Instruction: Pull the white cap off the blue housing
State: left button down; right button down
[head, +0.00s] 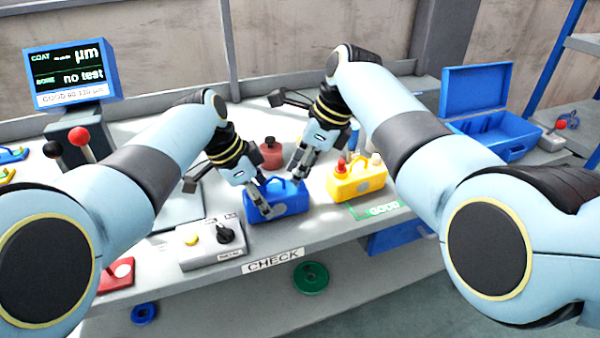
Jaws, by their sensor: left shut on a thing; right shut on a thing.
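The blue housing (292,204), with a handle on top, stands near the front edge of the bench. My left gripper (267,213) reaches down at its left front and is shut on the housing. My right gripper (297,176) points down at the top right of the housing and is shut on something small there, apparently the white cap. The cap itself cannot be made out; the fingers hide it.
A yellow housing (358,184) with a red cap stands just right, behind the green GOOD mark (382,209). A dark red container (271,157) stands behind. A grey switch box (211,243) sits at left front. An open blue case (490,132) is at the back right.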

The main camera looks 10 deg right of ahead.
jog(key=shift+r, duration=2.35)
pick_arm(q)
jog(key=shift+c, duration=2.3)
grip_release()
jog(key=v, duration=1.2)
